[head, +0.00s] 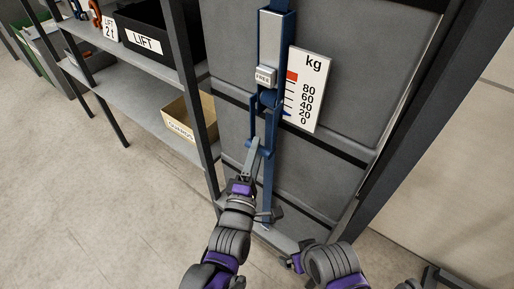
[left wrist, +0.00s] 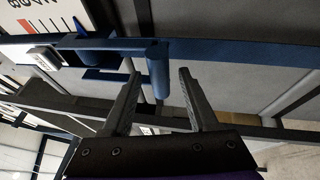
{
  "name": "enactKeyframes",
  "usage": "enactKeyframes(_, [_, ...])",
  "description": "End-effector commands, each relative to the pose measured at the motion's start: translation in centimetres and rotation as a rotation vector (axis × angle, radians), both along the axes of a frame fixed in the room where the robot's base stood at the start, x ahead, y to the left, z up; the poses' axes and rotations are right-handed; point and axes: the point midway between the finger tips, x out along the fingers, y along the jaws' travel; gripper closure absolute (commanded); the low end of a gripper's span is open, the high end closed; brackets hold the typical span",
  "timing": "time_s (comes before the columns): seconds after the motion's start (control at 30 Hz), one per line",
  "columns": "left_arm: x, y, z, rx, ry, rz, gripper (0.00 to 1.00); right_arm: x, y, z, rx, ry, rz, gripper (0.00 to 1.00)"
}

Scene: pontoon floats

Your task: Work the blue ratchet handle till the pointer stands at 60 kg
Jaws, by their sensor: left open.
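The blue ratchet handle (head: 265,152) hangs at the front of the blue upright (head: 274,35). My left gripper (head: 254,150) is at the handle from below, its fingers partly overlapping it. In the left wrist view the handle's blue bar (left wrist: 158,68) lies near the fingertips, roughly between the two open fingers (left wrist: 157,80). I cannot tell whether either finger touches it. The blue pointer (head: 286,113) stands low on the white kg scale (head: 305,90), around the 20 mark or just below. My right gripper (head: 290,262) is low right of the upright; its jaws are unclear.
A grey button marked FREE (head: 265,76) sits on the upright above the handle. A shelf rack (head: 135,95) stands on the left with a black LIFT bin (head: 150,43) and a cardboard box (head: 185,122). Open floor (head: 110,200) lies at lower left.

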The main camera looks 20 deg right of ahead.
Motion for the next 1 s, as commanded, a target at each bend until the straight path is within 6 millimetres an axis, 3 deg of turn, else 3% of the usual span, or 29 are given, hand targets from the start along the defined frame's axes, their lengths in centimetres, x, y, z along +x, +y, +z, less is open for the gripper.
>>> enactKeyframes(0.17, [1.25,-0.68,0.23,0.000,0.000,0.000,0.41,0.03,0.00,-0.09,0.000,0.000,0.000,0.00])
enactKeyframes(0.47, [1.40,-0.75,0.29,0.001,0.000,0.000,0.41,0.03,0.00,-0.09,0.000,0.000,0.000,0.00])
enactKeyframes(0.8, [1.38,-0.75,0.28,0.001,0.000,0.000,1.00,0.03,0.00,-0.09,0.000,0.000,0.000,0.00])
enactKeyframes(1.0, [1.37,-0.74,0.27,0.001,0.000,0.000,1.00,0.03,0.00,-0.09,0.000,0.000,0.000,0.00])
